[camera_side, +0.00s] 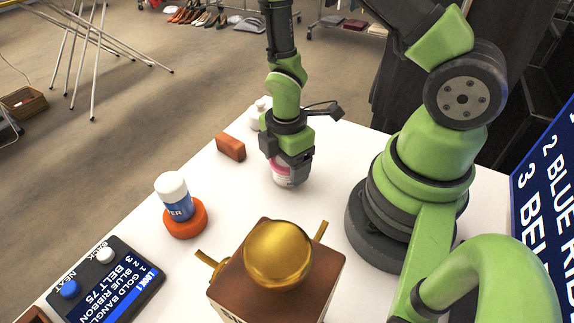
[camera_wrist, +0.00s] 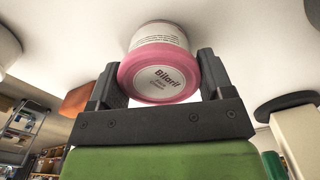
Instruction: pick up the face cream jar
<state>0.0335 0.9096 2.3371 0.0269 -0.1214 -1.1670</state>
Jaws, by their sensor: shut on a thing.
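The face cream jar (camera_side: 286,175) is white with a pink lid and stands below my gripper in the side view, near the table's far part. In the wrist view the jar (camera_wrist: 160,60) shows its pink lid end with printed lettering, set between the two dark fingers. My gripper (camera_wrist: 160,85) is shut on the jar, one finger on each side. In the side view my gripper (camera_side: 290,160) points down and covers the jar's upper part. I cannot tell whether the jar touches the table.
A rust-red block (camera_side: 231,147) and a white bottle (camera_side: 259,113) are near my gripper. A white-capped bottle (camera_side: 173,188) is on an orange disc (camera_side: 186,222). A brown box with a gold ball (camera_side: 278,254) stands in front, beside a button panel (camera_side: 108,283). White table (camera_side: 240,195) between is clear.

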